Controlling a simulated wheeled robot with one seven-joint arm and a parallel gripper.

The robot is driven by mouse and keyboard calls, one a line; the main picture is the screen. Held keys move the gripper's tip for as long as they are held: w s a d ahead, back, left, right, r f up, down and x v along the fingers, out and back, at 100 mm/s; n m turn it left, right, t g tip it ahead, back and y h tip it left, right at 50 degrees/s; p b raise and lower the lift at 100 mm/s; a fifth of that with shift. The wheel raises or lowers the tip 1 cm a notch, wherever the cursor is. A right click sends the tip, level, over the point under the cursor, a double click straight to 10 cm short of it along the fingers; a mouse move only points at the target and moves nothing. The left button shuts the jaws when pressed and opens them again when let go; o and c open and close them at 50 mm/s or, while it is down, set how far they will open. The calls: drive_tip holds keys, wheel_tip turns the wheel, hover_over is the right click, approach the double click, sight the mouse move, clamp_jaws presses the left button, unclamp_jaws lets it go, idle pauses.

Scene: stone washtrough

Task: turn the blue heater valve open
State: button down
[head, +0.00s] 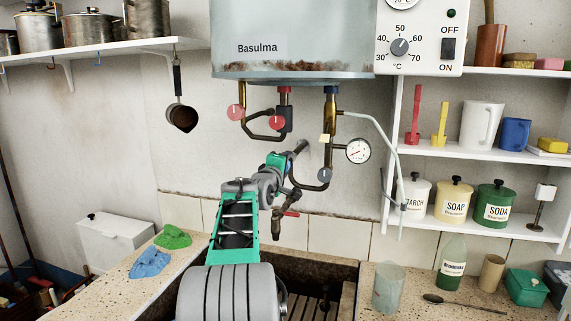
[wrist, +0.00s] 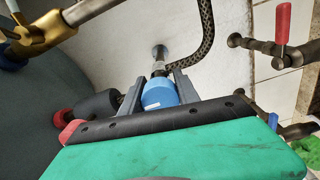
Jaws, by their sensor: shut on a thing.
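The blue heater valve (wrist: 160,93) shows in the wrist view as a rounded blue knob in front of a metal stem near the wall. My gripper (wrist: 161,88) has one grey finger on each side of it and is shut on it. In the head view my gripper (head: 300,149) reaches up to the pipework under the heater. There it hides the valve, so how far the valve is turned cannot be told.
The heater tank (head: 290,40) hangs above, with red knobs (head: 277,122) on its pipes. A pressure gauge (head: 358,151) and a grey-blue knob (head: 324,175) sit close at the right. A red-handled tap (head: 291,213) is below. Shelves (head: 470,148) stand further right.

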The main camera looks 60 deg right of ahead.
drive_tip(key=shift+s+r, duration=0.1)
drive_tip(key=shift+r, duration=0.05)
drive_tip(key=c, duration=0.9)
unclamp_jaws()
drive_tip(key=s+a+b, duration=0.1)
drive_tip(key=a+b, duration=0.1)
drive_tip(key=a, duration=0.5)
drive_tip(key=shift+a, duration=0.35)
